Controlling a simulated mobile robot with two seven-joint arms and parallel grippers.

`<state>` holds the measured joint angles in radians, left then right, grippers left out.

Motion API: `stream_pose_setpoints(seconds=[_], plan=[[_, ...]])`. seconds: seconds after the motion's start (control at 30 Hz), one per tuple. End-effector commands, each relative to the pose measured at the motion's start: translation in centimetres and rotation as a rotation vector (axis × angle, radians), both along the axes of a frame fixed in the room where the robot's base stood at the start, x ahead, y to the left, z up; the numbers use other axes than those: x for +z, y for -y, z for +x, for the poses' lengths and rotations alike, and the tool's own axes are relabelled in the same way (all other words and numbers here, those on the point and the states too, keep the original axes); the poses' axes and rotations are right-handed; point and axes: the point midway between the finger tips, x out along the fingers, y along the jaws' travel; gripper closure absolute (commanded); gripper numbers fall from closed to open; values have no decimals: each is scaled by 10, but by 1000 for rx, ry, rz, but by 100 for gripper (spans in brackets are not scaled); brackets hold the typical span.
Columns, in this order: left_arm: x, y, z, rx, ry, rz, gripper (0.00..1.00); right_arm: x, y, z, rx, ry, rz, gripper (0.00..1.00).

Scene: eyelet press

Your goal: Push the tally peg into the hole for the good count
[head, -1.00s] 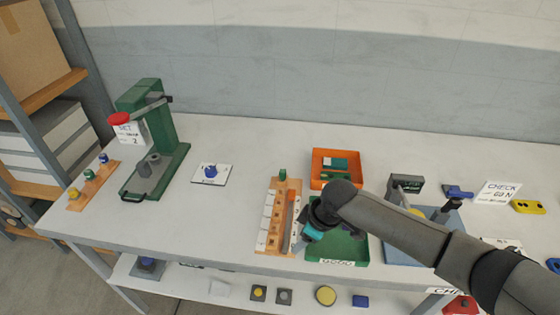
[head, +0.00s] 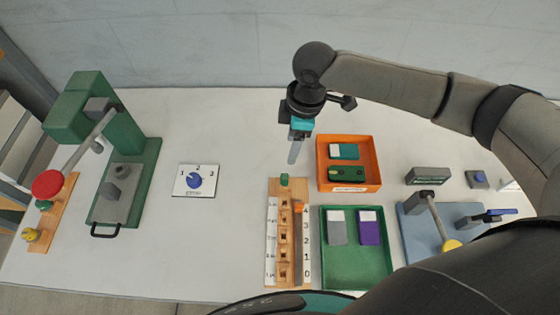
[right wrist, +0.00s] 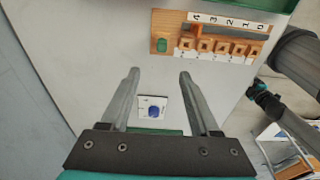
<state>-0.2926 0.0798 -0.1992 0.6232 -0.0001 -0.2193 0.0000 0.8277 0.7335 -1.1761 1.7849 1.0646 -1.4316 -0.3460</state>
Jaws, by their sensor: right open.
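The wooden tally board (head: 271,190) stands mid-table, with a column of square holes and the numbers 4 to 0 along its right side. A green peg (head: 284,180) stands upright at its far end; it also shows in the right wrist view (right wrist: 162,45). A small orange piece (head: 298,207) sits beside the 4. My right gripper (head: 294,152) is open and empty, above the table beyond the board's far end. In the right wrist view, its fingers (right wrist: 157,75) are apart with nothing between. A dark end of my left arm (right wrist: 262,98) shows at right; its jaws are unclear.
A green tray (head: 358,272) with grey and purple pieces lies right of the board, an orange tray (head: 374,160) beyond it. A dial card (head: 194,193) and green press (head: 122,135) stand left. A blue-based tester (head: 415,235) stands right.

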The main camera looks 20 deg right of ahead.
Motion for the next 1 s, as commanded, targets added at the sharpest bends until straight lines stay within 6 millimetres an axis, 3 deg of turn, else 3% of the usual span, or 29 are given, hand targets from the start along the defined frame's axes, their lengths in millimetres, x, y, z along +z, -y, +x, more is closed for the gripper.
stream_pose_setpoints(seconds=[0.4,0.77,1.0], plan=[[-7,-1,-14,-1,-23,2,26,-79,-9,1,-1,-4,-1,38],[-8,0,-9,-1,-14,1,26,-105,-12,2,1,-2,-1,38],[-10,0,-6,-1,-8,0,26,-137,-14,3,-1,-3,-1,38]])
